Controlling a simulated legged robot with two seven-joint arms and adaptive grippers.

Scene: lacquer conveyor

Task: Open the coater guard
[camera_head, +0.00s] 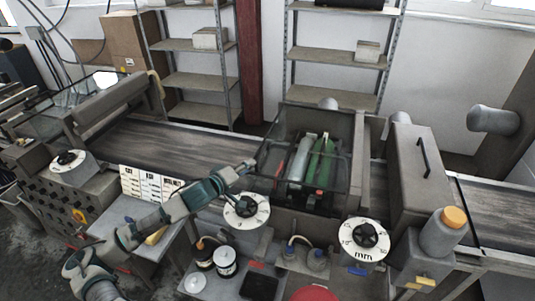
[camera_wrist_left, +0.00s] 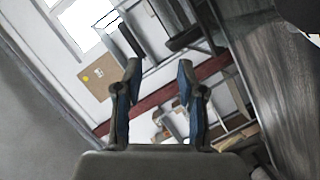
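The coater guard (camera_head: 338,183) is a dark-framed, see-through cover at the middle right of the head view. It appears to be down over a green roller and a grey roller (camera_head: 301,158). My left gripper (camera_head: 250,164) is just left of the guard's frame, above the conveyor's near edge. I cannot tell whether it touches the frame. In the left wrist view its two fingers (camera_wrist_left: 158,80) are spread apart with nothing between them. The guard is not clearly seen in that view. My right gripper is not in view.
White dials (camera_head: 246,209) and (camera_head: 366,238) stand in front of the guard. A grey housing with a black handle (camera_head: 420,165) is to its right. An orange-capped bottle (camera_head: 443,233), jars (camera_head: 226,261) and a red round object (camera_head: 314,293) crowd the front. The conveyor belt (camera_head: 170,148) is clear.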

